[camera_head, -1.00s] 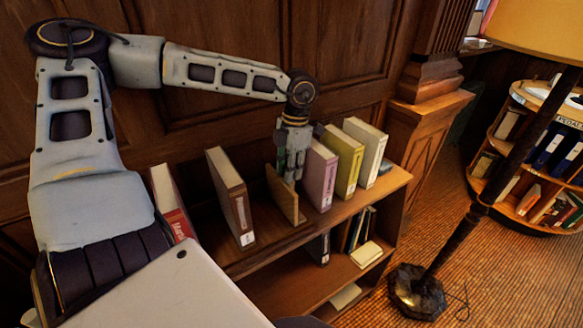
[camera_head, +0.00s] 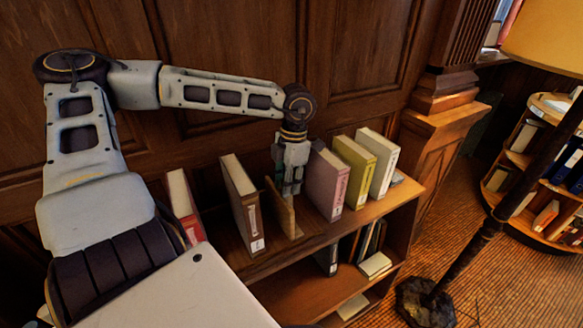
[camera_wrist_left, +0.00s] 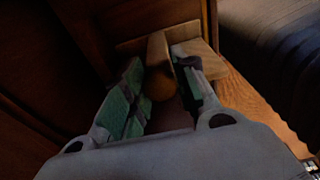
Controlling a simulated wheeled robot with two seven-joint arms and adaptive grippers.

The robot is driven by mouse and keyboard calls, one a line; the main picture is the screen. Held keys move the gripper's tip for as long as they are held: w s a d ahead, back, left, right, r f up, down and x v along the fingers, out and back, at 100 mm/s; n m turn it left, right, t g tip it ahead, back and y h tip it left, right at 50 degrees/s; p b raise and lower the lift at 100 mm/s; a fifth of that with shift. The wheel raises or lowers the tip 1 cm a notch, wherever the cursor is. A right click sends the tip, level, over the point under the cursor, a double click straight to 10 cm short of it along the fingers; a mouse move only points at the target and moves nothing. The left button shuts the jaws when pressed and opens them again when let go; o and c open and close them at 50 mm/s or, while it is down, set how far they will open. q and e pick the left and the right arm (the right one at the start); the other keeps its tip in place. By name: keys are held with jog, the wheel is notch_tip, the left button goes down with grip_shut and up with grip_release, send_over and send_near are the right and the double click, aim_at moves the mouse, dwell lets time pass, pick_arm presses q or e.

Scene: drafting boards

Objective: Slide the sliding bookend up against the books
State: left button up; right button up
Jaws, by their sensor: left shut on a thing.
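The sliding bookend (camera_head: 281,208) is a thin upright tan wooden board on the shelf top, between a brown book (camera_head: 242,205) on its left and a pink book (camera_head: 328,184) on its right. A gap shows between it and the brown book. My left gripper (camera_head: 289,188) reaches down from above and is shut on the bookend, partly hiding its upper right side. In the left wrist view a wooden part of the bookend (camera_wrist_left: 160,84) is between the green-padded fingers. My right gripper is not in view.
A yellow book (camera_head: 354,172) and a white book (camera_head: 383,165) stand right of the pink one. A red book (camera_head: 185,208) stands far left. Dark wood panelling (camera_head: 230,30) rises behind the shelf. A floor lamp (camera_head: 462,245) stands to the right.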

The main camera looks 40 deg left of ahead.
aim_at(277, 194)
pick_arm(q)
jog(key=shift+s+f, duration=0.15)
jog(key=shift+s, duration=0.4)
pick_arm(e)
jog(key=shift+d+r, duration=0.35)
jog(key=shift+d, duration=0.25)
pick_arm(q)
jog(key=shift+s, duration=0.1)
jog(key=shift+p, duration=0.3)
jog(key=shift+s+a+p, duration=0.25)
jog(key=shift+s+p, duration=0.45)
jog(key=shift+p, duration=0.1)
jog(key=shift+s, duration=0.2)
jog(key=s+p, duration=0.1)
jog(key=s, duration=0.1)
jog(key=s+a, duration=0.1)
jog(key=s, duration=0.1)
jog(key=shift+f+p, duration=0.1)
jog(key=shift+p, duration=0.3)
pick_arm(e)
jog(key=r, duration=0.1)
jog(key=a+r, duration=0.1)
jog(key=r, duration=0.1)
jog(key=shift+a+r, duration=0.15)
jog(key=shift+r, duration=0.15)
